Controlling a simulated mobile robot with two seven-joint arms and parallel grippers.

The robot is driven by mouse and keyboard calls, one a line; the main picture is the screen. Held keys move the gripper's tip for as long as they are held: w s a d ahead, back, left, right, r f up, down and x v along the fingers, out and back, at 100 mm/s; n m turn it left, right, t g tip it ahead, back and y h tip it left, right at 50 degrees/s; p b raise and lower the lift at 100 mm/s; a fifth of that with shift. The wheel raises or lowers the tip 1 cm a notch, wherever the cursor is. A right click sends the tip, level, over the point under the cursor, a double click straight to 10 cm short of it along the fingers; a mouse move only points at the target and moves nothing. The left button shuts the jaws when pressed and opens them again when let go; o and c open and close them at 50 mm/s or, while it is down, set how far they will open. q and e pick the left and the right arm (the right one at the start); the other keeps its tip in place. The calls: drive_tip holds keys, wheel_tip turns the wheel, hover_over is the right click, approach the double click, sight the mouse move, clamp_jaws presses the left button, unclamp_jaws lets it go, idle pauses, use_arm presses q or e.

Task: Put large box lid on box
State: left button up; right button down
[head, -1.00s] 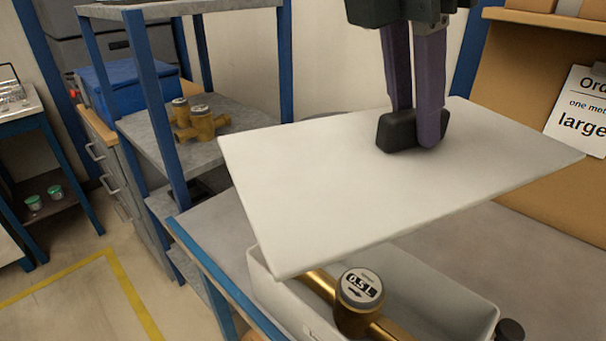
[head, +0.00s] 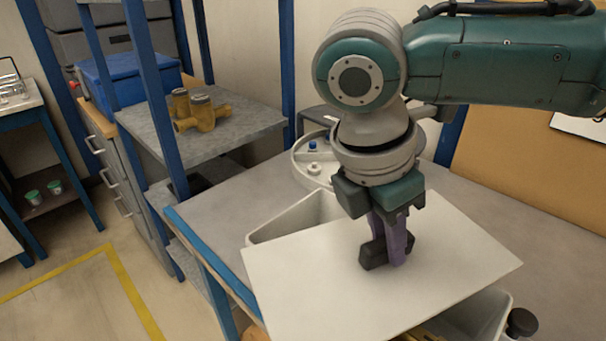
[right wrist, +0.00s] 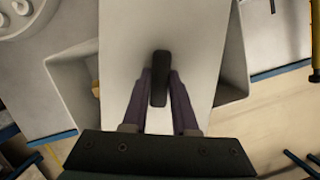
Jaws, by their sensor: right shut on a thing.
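The large white lid (head: 330,285) is held by its black handle (head: 373,254) in my right gripper (head: 390,245). The purple fingers are shut on the handle. The lid lies across the white box (head: 297,218), turned at an angle to it, so the box's far left and near right ends stick out from under it. In the right wrist view the lid (right wrist: 187,30) also crosses the box (right wrist: 72,88), which shows on both sides. I cannot tell whether the lid touches the rim. Most of the box's inside is hidden. My left gripper is not in view.
A round white tray (head: 300,165) with small parts stands behind the box. A dark round knob (head: 521,322) is at the box's right end. A shelf with brass meters (head: 198,110) stands to the left. The grey table (head: 225,215) is bare at left.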

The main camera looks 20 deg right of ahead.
drive_tip(key=shift+f, duration=0.35)
drive_tip(key=shift+f, duration=0.1)
